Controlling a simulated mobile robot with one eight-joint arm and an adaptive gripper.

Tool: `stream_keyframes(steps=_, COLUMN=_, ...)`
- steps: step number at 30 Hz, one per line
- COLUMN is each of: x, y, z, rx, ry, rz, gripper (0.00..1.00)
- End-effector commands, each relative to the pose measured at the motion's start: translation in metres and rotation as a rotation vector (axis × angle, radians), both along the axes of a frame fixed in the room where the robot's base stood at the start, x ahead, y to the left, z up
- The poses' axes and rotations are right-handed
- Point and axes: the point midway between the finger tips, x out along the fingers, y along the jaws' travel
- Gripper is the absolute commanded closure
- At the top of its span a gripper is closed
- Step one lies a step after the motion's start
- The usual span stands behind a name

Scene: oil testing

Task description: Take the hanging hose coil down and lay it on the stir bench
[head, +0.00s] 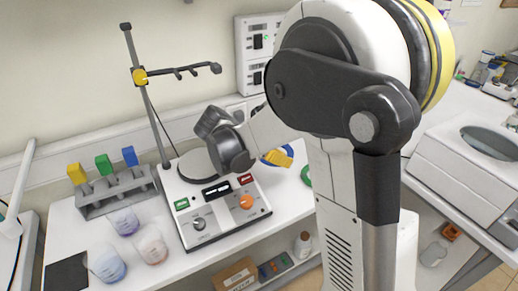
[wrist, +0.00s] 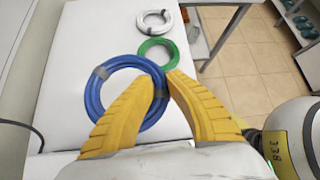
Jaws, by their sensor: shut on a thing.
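A blue hose coil (wrist: 93,100), bound with grey ties, lies flat on or just above the white bench (wrist: 90,40) in the wrist view. My gripper (wrist: 167,78) is shut on the right side of its ring; the yellow fingers hide part of it. I cannot tell whether the coil touches the bench top. In the head view my gripper (head: 279,157) is at the bench's right part, with a little of the blue coil (head: 286,147) showing beside it. The stand's hooked arm (head: 190,71) holds no coil.
A green coil (wrist: 158,51) and a white coil (wrist: 154,21) lie beyond the blue one. The stirrer (head: 215,205) stands left of my gripper. The bench's right edge is close.

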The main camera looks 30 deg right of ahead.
Motion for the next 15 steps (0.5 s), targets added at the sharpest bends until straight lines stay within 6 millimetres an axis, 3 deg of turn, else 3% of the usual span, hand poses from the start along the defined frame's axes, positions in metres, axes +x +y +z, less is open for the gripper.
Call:
stream_keyframes(steps=8, x=-0.004, y=-0.003, z=-0.009, rx=-0.018, ry=0.025, rz=-0.002, gripper=1.0)
stream_keyframes(steps=15, x=-0.004, y=-0.003, z=-0.032, rx=-0.017, ry=0.024, rz=-0.002, gripper=1.0)
